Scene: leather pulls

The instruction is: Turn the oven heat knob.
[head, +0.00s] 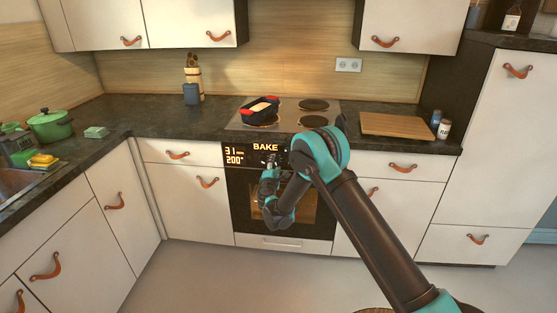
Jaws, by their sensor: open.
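The oven (234,198) is built into the counter run, with a black control panel (228,148) across its top. The panel shows "BAKE", "200°" and a line above it that seems to read "31 min". My gripper (272,164) is in front of the panel, just below the word "BAKE", with my wrist bent below it in front of the oven door. It is small and dark here, but its fingers look apart, with nothing seen between them. I cannot make out the heat knob; my gripper and arm cover the panel's middle and right. Whether the fingers touch it cannot be told.
A green pot (50,126) is far left. The floor before the oven looks clear.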

